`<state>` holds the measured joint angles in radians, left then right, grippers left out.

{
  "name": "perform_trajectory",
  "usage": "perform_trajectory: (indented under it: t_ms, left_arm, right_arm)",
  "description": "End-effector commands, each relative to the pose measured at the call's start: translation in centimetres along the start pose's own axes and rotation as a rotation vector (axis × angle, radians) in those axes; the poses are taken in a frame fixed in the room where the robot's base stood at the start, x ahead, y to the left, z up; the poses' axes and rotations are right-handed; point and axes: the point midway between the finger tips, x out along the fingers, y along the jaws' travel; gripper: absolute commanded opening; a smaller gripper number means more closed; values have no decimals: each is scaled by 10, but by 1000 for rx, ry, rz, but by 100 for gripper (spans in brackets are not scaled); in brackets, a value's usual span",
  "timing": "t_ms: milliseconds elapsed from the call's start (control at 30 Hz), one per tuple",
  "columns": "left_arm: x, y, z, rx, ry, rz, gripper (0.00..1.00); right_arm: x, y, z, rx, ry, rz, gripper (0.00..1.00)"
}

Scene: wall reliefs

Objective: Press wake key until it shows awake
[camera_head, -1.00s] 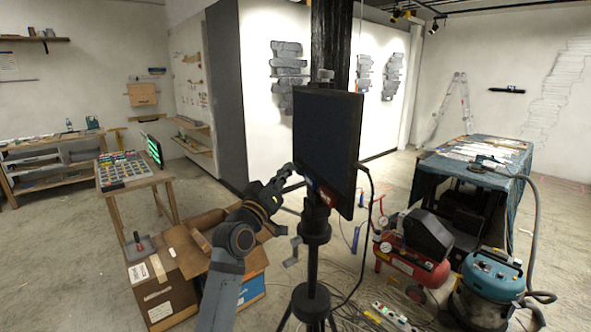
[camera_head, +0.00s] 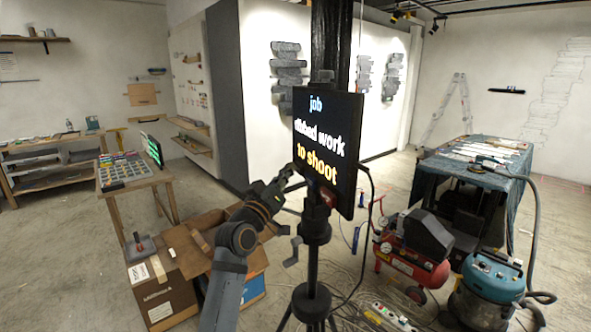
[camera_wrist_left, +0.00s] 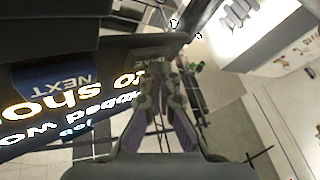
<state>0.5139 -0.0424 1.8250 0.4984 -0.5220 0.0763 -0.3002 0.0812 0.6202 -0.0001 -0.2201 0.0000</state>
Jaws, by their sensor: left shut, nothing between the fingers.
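A black screen (camera_head: 328,135) on a tripod stand stands in the middle of the head view. It is lit, with "job" in blue, a white line ending in "work", and "to shoot" in yellow. The word "awake" does not show in the legible text. In the left wrist view the screen (camera_wrist_left: 25,105) is upside down, with a blue key marked NEXT (camera_wrist_left: 55,82) along its edge. A smaller marking beside the fingers is partly hidden; I cannot read it surely. My left gripper (camera_head: 294,170) is shut and empty at the screen's lower left edge; contact cannot be told.
A dark pillar (camera_head: 330,40) rises behind the screen. Open cardboard boxes (camera_head: 190,250) stand below my left arm. A red compressor (camera_head: 405,262), a blue vacuum (camera_head: 490,285) and loose cables crowd the floor at right.

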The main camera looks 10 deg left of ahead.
Motion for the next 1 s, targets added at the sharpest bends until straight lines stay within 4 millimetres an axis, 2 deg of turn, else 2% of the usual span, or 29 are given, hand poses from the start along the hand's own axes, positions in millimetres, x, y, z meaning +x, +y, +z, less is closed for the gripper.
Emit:
perform_trajectory:
  t_ms: [267,633,1000]
  left_arm:
    - [-10,-8,-6,1,-2,-1,0]
    - [-13,-10,-9,2,-1,-1,0]
    - [-38,-29,-28,5,-2,-2,0]
  right_arm:
    - [-1,0,0,0,0,0,40]
    - [-2,0,0,0,0,0,40]
    - [-8,0,-1,1,0,-1,40]
